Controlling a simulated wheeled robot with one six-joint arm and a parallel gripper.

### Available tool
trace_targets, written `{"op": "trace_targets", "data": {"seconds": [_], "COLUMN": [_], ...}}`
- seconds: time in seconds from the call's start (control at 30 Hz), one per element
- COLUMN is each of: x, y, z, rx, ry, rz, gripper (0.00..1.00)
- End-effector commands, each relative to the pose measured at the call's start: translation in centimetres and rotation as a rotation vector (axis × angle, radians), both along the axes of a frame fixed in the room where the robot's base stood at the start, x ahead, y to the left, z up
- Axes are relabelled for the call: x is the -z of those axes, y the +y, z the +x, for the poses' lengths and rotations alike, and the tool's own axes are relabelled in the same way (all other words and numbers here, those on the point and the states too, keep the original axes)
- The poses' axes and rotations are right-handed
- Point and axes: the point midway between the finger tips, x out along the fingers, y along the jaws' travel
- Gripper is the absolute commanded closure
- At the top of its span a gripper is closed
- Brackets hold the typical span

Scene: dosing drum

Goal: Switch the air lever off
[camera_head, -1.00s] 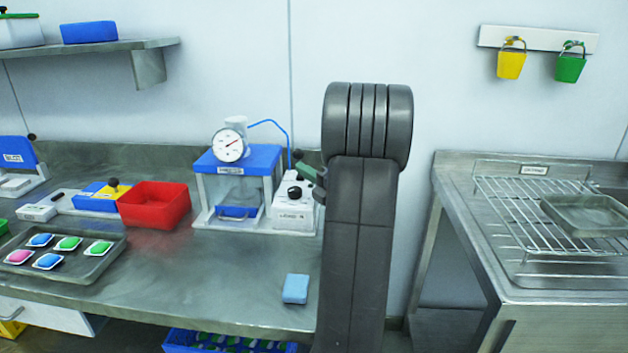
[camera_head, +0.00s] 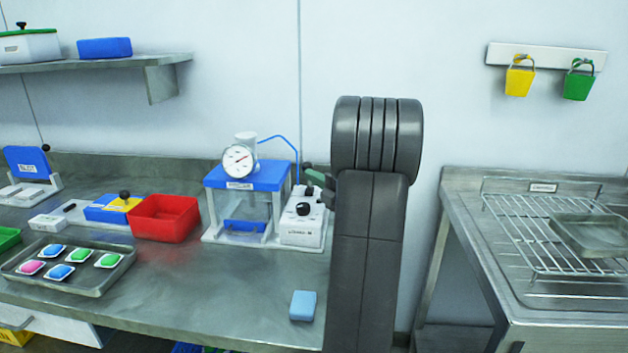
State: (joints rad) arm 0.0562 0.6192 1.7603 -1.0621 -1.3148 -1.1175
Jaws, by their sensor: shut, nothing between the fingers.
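The dosing unit has a blue top (camera_head: 250,177), a round dial gauge (camera_head: 239,160) and clear sides, and stands at the back of the bench. Joined to its right is a white control box (camera_head: 303,227) with a black knob (camera_head: 303,209) on its face. A small black ball end (camera_head: 309,166), perhaps the air lever's, shows just above and behind this box. My gripper (camera_head: 316,180) shows only in part, dark and greenish, at the box's upper right. It is shut and empty. My arm hides the rest, and I cannot tell whether it touches the lever.
A red bin (camera_head: 164,218) stands left of the unit. A tray (camera_head: 70,268) of coloured pods lies at the front left. A light blue block (camera_head: 303,305) lies near the front edge. The bench between is clear. A wire rack (camera_head: 545,230) sits on the right table.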

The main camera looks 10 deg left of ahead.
Motion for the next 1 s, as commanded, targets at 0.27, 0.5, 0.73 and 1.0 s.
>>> {"op": "trace_targets", "data": {"seconds": [0.27,0.5,0.73,1.0], "x": [-2.4,-3.4,-3.7,-3.2], "y": [-0.1,0.0,0.0,0.0], "z": [2.2,4.2,5.9,7.3], "rx": [0.002,0.001,0.000,0.000], "ry": [0.239,0.440,0.614,0.767], "rz": [-0.003,-0.002,-0.002,-0.003], "gripper": [1.00,1.00,1.00,1.00]}}
